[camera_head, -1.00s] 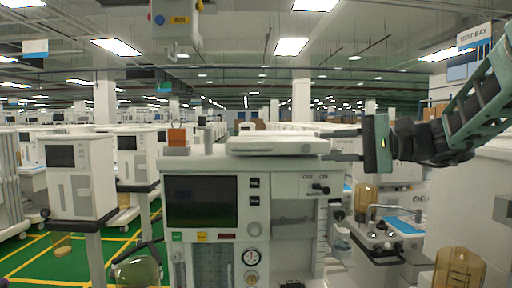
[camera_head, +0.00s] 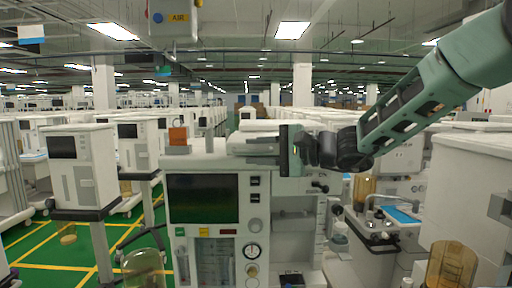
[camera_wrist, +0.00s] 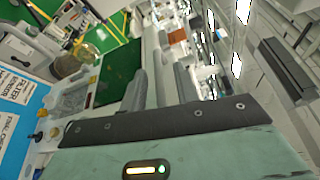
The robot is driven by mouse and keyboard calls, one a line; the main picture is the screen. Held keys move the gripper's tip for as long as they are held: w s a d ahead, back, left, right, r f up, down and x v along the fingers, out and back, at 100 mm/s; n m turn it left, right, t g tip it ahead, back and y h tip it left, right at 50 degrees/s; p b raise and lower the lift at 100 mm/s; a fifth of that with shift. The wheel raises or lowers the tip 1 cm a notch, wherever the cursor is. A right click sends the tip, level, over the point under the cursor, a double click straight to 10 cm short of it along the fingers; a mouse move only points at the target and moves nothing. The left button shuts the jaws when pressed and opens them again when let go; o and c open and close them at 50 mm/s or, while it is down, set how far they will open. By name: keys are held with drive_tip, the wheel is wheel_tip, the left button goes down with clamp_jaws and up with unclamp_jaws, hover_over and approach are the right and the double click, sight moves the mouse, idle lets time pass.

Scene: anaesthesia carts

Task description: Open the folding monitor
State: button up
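The folding monitor (camera_head: 262,126) is a flat white slab lying folded down on top of the white anaesthesia cart (camera_head: 205,160). My gripper (camera_head: 250,148) comes in from the right and partly hides the slab. Its two dark fingers point left, one above the other, with a gap between them at the slab's height. In the wrist view my gripper (camera_wrist: 160,92) shows its grey fingers apart, with a pale surface between them. I cannot tell whether the fingers touch the slab.
The cart's dark screen (camera_head: 203,198) is below the slab at left. An orange block (camera_head: 178,136) stands on the cart top at left. Another cart (camera_head: 82,170) stands at left, and a white cabinet (camera_head: 460,190) at right. Green floor shows at left.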

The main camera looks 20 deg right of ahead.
drive_tip(key=shift+w+a, duration=0.2)
drive_tip(key=shift+a, duration=0.05)
clamp_jaws()
